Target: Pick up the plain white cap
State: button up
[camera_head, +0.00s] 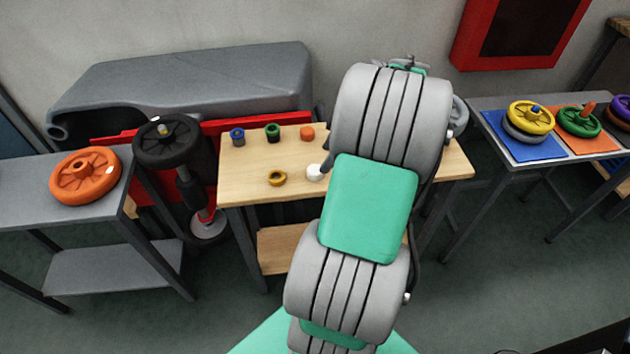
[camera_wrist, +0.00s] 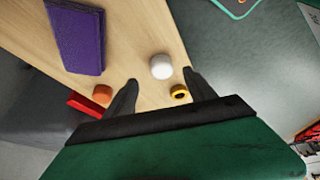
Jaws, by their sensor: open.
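The plain white cap (camera_head: 315,172) sits on the wooden table (camera_head: 240,190), just left of my arm in the head view. In the wrist view the white cap (camera_wrist: 161,66) lies beyond my fingertips, between their lines and nearer the right finger. My gripper (camera_wrist: 160,79) is open and empty, with its two dark fingers spread. In the head view my arm hides the gripper and part of the table.
A yellow ring (camera_head: 277,178) lies left of the cap. An orange cap (camera_head: 307,133), a green ring (camera_head: 272,131) and a blue ring (camera_head: 237,136) stand along the back edge. The wrist view shows a purple block (camera_wrist: 77,38) on the wood.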

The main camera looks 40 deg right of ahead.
aim_at(317, 169)
jog(key=x, duration=0.6)
jog(key=shift+w+a, duration=0.1)
jog(key=shift+a, duration=0.1)
jog(key=shift+c, duration=0.5)
grip_shut()
jog(key=shift+r, duration=0.1)
